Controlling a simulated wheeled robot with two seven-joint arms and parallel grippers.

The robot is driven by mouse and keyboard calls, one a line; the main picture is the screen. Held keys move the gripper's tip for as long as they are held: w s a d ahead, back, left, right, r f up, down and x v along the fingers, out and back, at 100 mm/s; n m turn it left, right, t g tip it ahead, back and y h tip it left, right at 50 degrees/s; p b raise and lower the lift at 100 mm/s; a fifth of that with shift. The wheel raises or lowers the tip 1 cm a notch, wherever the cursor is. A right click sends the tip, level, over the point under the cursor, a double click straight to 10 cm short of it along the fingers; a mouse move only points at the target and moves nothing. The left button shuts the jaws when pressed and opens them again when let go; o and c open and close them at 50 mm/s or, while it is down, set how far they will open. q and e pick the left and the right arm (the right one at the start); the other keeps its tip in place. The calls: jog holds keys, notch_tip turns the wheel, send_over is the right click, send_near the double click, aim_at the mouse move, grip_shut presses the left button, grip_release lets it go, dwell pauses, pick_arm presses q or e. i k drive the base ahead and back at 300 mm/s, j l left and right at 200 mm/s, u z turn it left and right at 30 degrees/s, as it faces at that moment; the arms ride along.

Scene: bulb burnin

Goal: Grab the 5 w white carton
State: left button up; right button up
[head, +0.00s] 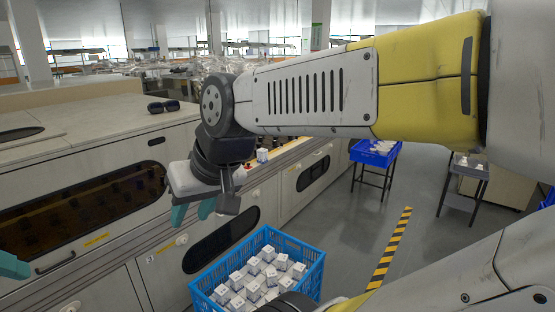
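Several small white cartons (253,266) stand in a blue crate (205,294) at the bottom centre; their wattage labels are too small to read. Another small white carton (262,155) sits on the ledge of the long machine, just beyond my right wrist. My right gripper (192,213) points down in front of the machine, up and left of the crate. Its teal fingertips are apart with nothing seen between them. Only a teal fingertip of my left gripper (12,266) shows at the left edge; the rest is out of frame.
The long grey machine (120,257) with dark windows fills the left. Dark goggles (163,106) lie on its top. A second blue crate (374,153) stands on a stand at right, beside a small grey table (466,168). Floor with a striped strip (391,247) is clear between.

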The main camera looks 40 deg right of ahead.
aim_at(262, 154)
jog(key=z, duration=1.15)
jog(key=i+l+z, duration=0.45)
jog(key=i+l, duration=0.2)
jog(key=l, duration=0.35)
jog(key=i+l+z, duration=0.45)
jog(key=i+l, duration=0.4)
jog(key=i, duration=0.35)
jog(key=i+l+u, duration=0.15)
jog(key=i, duration=0.75)
jog(key=i+l+u, duration=0.1)
jog(key=i, duration=0.35)
jog(key=i+j+u, duration=0.1)
jog(key=i+u, duration=0.65)
jog(key=i+l+u, duration=0.1)
jog(key=i+u, duration=0.15)
jog(key=u, duration=0.15)
jog(key=i+l+u, duration=0.2)
jog(key=i+u, duration=0.2)
jog(key=i+j+u, duration=0.15)
jog(key=i+u, duration=0.2)
jog(key=u, duration=0.15)
jog(key=i+u, duration=0.75)
jog(key=u, duration=0.2)
